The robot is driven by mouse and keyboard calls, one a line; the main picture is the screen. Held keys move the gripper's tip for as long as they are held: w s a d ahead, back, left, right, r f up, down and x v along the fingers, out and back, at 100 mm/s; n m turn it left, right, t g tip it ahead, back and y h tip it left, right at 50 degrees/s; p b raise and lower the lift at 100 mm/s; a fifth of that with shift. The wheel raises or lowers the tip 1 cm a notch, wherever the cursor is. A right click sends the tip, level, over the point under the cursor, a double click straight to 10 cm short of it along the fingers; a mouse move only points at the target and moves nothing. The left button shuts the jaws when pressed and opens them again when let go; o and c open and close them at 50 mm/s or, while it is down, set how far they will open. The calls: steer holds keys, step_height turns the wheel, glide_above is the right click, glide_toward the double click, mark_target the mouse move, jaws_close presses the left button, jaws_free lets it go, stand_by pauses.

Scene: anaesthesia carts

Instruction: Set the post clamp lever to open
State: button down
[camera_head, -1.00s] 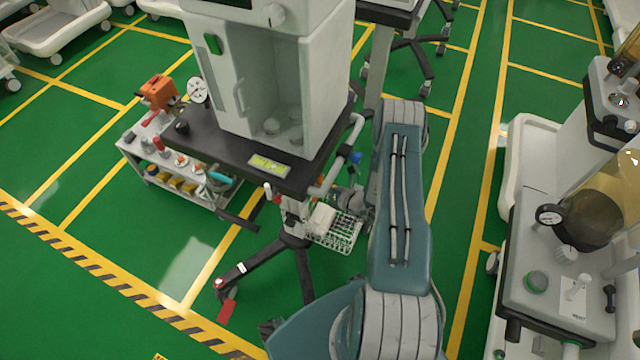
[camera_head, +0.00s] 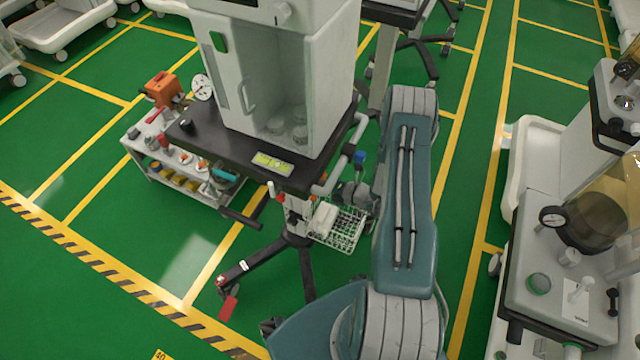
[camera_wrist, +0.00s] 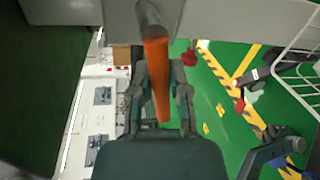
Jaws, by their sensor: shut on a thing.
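The post clamp lever (camera_wrist: 158,82) is an orange, rod-like handle in the middle of the wrist view. Its upper end meets a grey cylindrical part beneath a pale surface. My gripper (camera_wrist: 162,98) has its two dark fingers on either side of the lever and is shut on it. The lever's free end points down the picture, toward my palm. In the head view, my arm reaches to the right side of the cart's post (camera_head: 297,222), below the dark shelf. I cannot make out the fingers or the grasped lever clearly there.
The dark shelf (camera_head: 225,148) overhangs the post. A white wire basket (camera_head: 340,228) hangs close to my arm. The cart's dark legs (camera_head: 258,262) spread below. A small tool cart (camera_head: 185,175) stands left; another machine (camera_head: 550,265) stands right. Green floor is open at front left.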

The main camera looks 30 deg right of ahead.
steer(key=shift+w+d+r, duration=0.1)
steer(key=shift+w+d, duration=0.05)
stand_by(0.3)
steer(key=c, duration=0.6)
jaws_free()
steer(key=v, duration=1.2)
steer(key=shift+f, duration=0.2)
